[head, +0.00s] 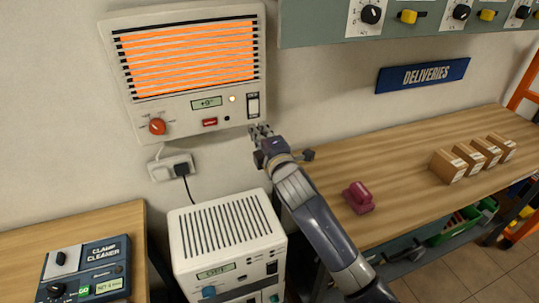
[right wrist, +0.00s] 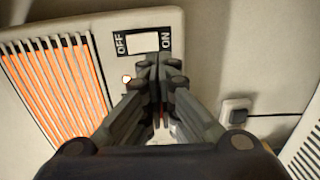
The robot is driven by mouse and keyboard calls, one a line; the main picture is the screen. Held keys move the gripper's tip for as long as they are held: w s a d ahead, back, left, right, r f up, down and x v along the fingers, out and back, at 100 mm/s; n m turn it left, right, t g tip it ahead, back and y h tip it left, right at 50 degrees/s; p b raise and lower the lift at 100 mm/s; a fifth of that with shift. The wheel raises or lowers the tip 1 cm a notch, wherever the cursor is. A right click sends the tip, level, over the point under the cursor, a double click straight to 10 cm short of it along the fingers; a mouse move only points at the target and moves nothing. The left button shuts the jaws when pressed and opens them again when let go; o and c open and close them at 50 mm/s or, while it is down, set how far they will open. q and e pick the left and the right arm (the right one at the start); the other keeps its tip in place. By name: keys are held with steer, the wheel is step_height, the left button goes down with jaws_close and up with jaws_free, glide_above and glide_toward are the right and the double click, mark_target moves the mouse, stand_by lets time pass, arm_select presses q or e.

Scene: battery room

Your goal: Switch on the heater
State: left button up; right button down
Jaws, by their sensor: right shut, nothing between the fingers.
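The heater (head: 225,98) is a cream wall unit with glowing orange slats (head: 188,58). Its small display (head: 207,102) reads about +9, and a small light (head: 232,99) beside it is lit. A rocker switch (head: 253,104) sits at the lower right of its front. In the right wrist view this switch (right wrist: 143,43) is white between OFF and ON labels. My right gripper (head: 261,131) is shut and empty, its tips just below the switch; I cannot tell whether they touch the heater. It also shows in the right wrist view (right wrist: 159,62). My left gripper is not in view.
The heater also has a red dial (head: 157,126) and a red button (head: 209,122). A wall socket (head: 172,167) with a plugged cable is below. A white vented unit (head: 228,232) stands under it. A wooden bench (head: 400,180) with boxes and a red object (head: 358,198) is right.

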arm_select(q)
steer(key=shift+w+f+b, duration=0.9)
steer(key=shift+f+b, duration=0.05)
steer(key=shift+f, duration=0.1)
arm_select(e)
steer(key=s+d+f, duration=0.1)
steer(key=s+d, duration=0.1)
steer(key=s, duration=0.4)
steer(key=shift+s+d+f, duration=0.2)
steer(key=shift+s+f, duration=0.05)
steer(key=shift+s, duration=0.05)
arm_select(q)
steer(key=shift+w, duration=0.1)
